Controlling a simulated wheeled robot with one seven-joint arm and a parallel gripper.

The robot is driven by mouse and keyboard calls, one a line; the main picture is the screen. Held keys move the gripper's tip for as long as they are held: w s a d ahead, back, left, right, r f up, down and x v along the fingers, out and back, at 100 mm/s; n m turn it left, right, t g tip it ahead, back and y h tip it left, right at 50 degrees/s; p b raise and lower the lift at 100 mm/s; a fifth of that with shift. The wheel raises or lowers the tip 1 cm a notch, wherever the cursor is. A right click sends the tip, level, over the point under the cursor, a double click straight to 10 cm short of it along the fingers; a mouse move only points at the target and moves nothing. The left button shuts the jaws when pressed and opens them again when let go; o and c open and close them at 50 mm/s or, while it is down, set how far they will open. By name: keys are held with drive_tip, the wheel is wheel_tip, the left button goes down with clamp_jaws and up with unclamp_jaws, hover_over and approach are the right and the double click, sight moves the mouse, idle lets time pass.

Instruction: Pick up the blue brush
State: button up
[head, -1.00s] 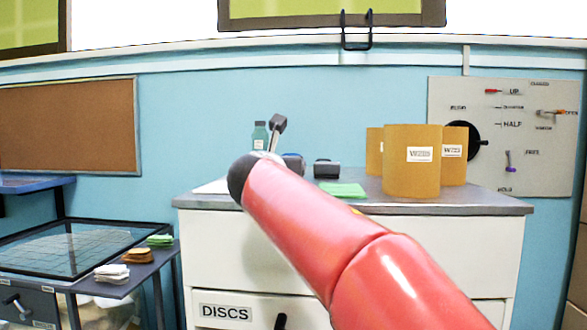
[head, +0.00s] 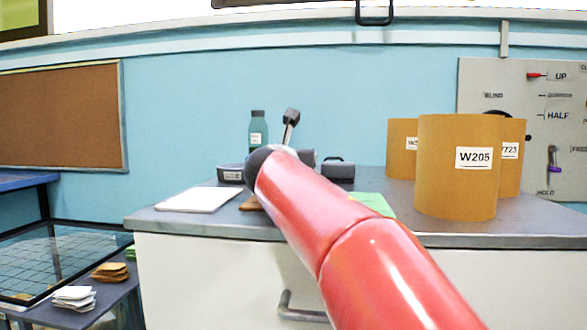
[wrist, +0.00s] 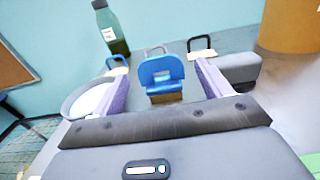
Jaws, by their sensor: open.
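The blue brush (wrist: 161,72) is upright on the grey counter in the wrist view, with a grey loop at its top and a brown lower part. My gripper (wrist: 160,80) is open, its two pale purple fingers on either side of the brush in the picture. The brush appears beyond the fingers, apart from them, and nothing is held. In the head view my red arm hides the gripper and most or all of the brush.
A teal bottle (wrist: 112,30) stands behind on the left. A round dish (wrist: 72,103) is left of the brush, a grey block (wrist: 240,68) right. Brown paper rolls (head: 456,190) stand on the counter (head: 170,222); a white sheet (head: 197,199) lies at left.

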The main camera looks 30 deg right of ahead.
drive_tip(key=shift+f+p+x, duration=0.15)
drive_tip(key=shift+p+x, duration=0.35)
drive_tip(key=shift+x, duration=0.85)
drive_tip(key=shift+f+p+x, duration=0.1)
drive_tip(key=shift+p+x, duration=0.35)
drive_tip(key=shift+x, duration=0.95)
drive_tip(key=shift+a, duration=0.15)
drive_tip(key=c, duration=1.1)
